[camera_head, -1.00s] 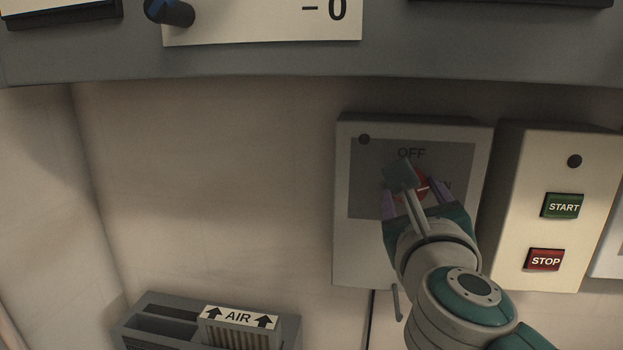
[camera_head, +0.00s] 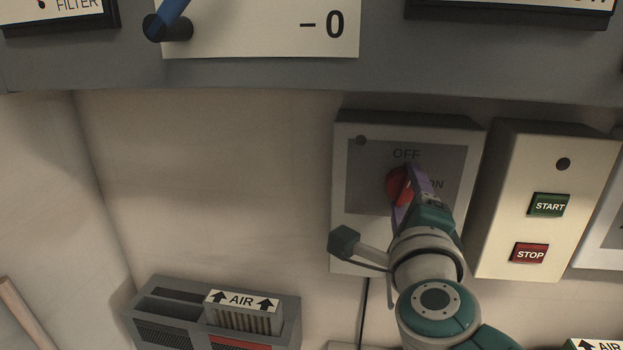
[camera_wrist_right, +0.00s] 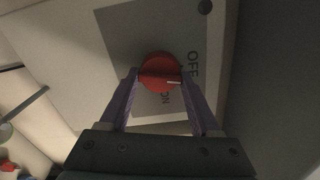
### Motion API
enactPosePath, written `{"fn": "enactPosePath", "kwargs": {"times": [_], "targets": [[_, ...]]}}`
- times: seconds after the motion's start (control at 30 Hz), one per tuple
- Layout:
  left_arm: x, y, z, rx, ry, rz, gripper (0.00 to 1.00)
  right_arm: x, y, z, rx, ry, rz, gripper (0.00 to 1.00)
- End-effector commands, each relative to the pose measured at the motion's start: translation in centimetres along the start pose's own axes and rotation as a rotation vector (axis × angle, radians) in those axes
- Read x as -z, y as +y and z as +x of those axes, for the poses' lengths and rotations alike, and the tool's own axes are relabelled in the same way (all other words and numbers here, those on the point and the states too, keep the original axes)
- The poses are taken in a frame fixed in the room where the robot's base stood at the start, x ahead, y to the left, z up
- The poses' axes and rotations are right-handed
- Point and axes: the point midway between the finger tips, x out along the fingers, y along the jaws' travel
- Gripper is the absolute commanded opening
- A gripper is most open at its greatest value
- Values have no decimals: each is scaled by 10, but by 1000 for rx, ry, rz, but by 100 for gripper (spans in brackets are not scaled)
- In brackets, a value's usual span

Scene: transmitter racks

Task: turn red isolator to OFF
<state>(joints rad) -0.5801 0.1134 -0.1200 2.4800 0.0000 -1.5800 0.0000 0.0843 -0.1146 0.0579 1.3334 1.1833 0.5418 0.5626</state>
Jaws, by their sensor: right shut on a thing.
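The red isolator knob (camera_head: 399,187) sits on a grey plate on a pale box (camera_head: 350,235), with OFF printed above it and ON to its right. My right gripper (camera_head: 412,192) reaches it from below right, its purple fingers partly covering it. In the right wrist view the round red knob (camera_wrist_right: 158,70) is between the two fingertips, which are shut on it. Its white mark points right in that view, towards the OFF lettering (camera_wrist_right: 194,65). My left gripper is not in view.
A box with green START (camera_head: 549,205) and red STOP (camera_head: 530,253) buttons stands close on the right. A grey air filter housing (camera_head: 285,309) is low at the left. A grey ledge (camera_head: 270,78) with a blue-handled lever (camera_head: 168,22) runs above.

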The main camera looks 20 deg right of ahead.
Motion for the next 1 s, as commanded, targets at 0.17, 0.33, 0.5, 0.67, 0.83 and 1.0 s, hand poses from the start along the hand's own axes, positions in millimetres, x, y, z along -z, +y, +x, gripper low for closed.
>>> {"fn": "enactPosePath", "kwargs": {"times": [0.17,0.33,0.5,0.67,0.83,1.0], "targets": [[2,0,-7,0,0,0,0,-1,-2,0,0,0,-121,8],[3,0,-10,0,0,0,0,-1,-2,0,1,0,-202,8],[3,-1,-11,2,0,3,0,-1,-1,0,0,0,-248,8],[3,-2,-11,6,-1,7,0,-1,-1,0,1,-1,-268,8],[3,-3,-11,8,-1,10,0,0,-1,0,1,-1,-272,8],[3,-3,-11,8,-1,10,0,0,-1,0,1,-1,-272,8]]}}
